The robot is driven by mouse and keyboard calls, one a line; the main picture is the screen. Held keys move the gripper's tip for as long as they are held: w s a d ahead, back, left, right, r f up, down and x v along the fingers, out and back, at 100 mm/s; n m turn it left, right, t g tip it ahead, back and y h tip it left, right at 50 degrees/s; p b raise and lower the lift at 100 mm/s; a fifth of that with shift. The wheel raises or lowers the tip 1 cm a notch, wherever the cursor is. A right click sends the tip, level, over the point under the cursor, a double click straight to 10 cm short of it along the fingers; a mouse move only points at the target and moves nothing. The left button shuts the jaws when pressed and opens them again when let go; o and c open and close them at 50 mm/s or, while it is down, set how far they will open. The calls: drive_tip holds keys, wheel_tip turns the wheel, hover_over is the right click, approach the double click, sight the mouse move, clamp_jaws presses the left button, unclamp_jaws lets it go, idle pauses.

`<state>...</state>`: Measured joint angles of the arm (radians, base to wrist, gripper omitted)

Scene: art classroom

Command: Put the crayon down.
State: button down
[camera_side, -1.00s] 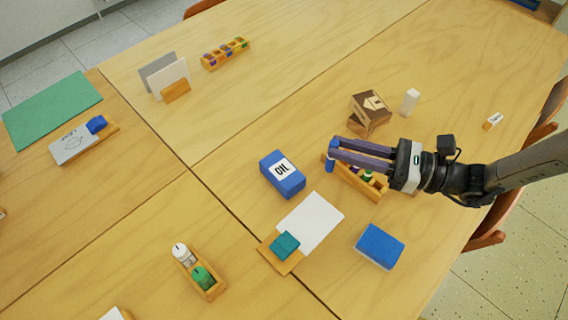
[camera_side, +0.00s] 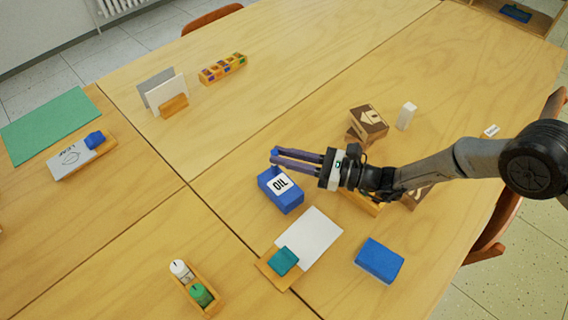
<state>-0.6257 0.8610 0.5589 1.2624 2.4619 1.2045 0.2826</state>
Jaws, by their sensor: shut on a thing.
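My gripper (camera_side: 275,157) is shut on a small blue crayon (camera_side: 275,153), of which only a short piece shows at the fingertips. It hangs over or just behind the far edge of a blue box marked OIL (camera_side: 280,190); I cannot tell whether the crayon touches the box. A wooden tray (camera_side: 362,203) lies below my wrist and is mostly hidden by my arm.
A white sheet with a teal block (camera_side: 283,261) on a wooden holder lies in front. A blue block (camera_side: 379,259) is at right. A brown house-marked box (camera_side: 368,121) and a white block (camera_side: 406,116) stand behind my arm. The table at far left of the box is clear.

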drive_tip(key=shift+w+a+f, duration=0.15)
drive_tip(key=shift+f, duration=1.55)
drive_tip(key=shift+f, duration=0.15)
drive_tip(key=c, duration=0.8)
unclamp_jaws()
drive_tip(key=v, duration=1.2)
